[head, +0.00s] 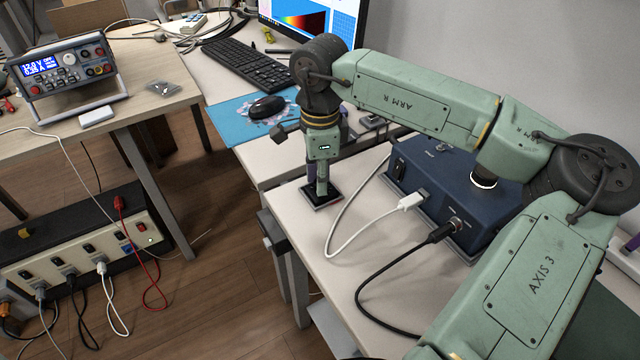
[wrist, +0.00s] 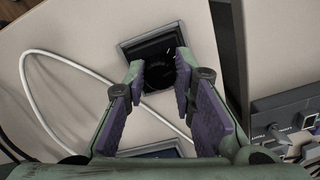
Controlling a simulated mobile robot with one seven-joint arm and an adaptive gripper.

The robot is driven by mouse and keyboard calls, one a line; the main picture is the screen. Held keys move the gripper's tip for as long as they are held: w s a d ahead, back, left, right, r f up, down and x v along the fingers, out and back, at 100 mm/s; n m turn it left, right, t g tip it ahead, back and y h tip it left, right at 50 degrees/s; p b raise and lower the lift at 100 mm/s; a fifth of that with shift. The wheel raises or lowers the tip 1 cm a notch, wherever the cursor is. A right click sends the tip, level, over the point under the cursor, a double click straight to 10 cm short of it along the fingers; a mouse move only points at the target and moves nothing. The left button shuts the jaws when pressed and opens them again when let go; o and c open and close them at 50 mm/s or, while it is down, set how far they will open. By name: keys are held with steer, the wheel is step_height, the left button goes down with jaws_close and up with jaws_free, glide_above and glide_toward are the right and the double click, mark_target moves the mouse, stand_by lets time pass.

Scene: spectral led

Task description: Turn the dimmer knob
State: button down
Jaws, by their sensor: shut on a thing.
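The dimmer knob (wrist: 160,77) is a round black knob on a small dark square plate (wrist: 126,48) with a pale rim. In the wrist view it sits between the purple-padded fingers of my gripper (wrist: 159,70), which are shut on it, one on each side. In the head view the dimmer's plate (head: 334,198) lies on the pale bench near its left edge. My gripper (head: 321,186) points straight down onto it there and hides the knob. The knob's exact turned position is hard to read.
A blue box (head: 455,180) with a white cable (head: 345,215) and a black cable (head: 375,275) stands right of the dimmer. The white cable loops close by it. Behind are a mouse (head: 267,107), keyboard (head: 245,65) and monitor (head: 318,18). The bench drops off at left.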

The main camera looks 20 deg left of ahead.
steer(key=shift+m+b, duration=0.35)
steer(key=shift+m, duration=0.25)
steer(key=c, duration=1.3)
jaws_free()
steer(key=shift+c, duration=0.2)
step_height(320, 180, up, 12)
stand_by(0.7)
